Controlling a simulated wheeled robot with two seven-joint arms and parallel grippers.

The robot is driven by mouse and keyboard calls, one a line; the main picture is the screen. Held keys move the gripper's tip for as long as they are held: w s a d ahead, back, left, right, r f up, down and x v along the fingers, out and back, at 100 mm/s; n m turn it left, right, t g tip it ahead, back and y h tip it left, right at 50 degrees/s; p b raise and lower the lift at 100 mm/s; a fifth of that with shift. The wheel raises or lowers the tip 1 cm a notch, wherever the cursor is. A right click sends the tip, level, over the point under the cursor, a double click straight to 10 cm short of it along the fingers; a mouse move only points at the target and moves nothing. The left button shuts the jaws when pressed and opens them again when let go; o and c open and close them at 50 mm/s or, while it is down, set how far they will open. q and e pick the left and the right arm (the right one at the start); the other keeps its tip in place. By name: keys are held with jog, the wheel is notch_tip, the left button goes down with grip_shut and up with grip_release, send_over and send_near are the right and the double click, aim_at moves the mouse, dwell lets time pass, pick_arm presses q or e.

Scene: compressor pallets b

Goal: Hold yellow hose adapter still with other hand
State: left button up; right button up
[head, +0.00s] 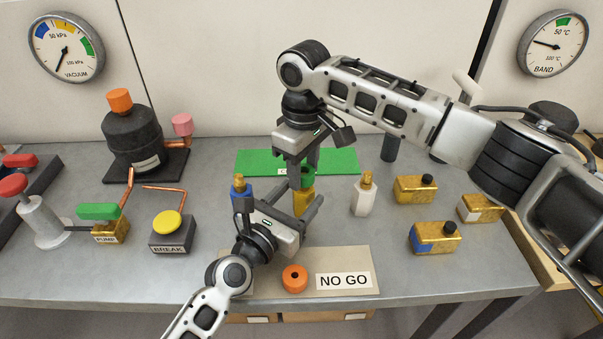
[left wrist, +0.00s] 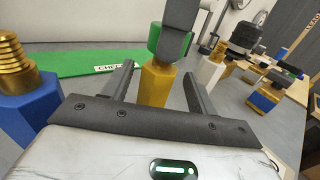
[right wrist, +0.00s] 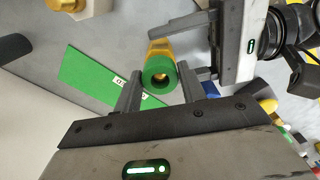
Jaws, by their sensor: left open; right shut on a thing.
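The yellow hose adapter (head: 303,202) stands upright on the bench in front of the green mat. In the left wrist view the adapter (left wrist: 157,85) stands between the two spread fingers of my left gripper (left wrist: 158,88), with gaps on both sides. A green ring (right wrist: 158,72) sits on top of the adapter. My right gripper (right wrist: 160,88) is shut on this ring from above; in the left wrist view one of its fingers covers part of the ring (left wrist: 168,40). In the head view my left gripper (head: 298,205) hides the adapter's lower part.
A blue adapter (head: 238,189) stands close left of my left gripper, a white one (head: 363,199) to the right. A green mat (head: 340,160) lies behind. In front, an orange ring (head: 294,278) rests on the NO GO mat (head: 335,258). Several gold blocks (head: 413,190) sit further right.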

pick_arm(q)
jog(key=shift+w+d, duration=0.4)
jog(key=shift+w, duration=0.15)
jog(key=c, duration=0.8)
jog(key=shift+c, duration=1.1)
jog(key=shift+f, duration=0.25)
jog(key=shift+s, duration=0.1)
pick_arm(e)
jog(key=o, duration=0.6)
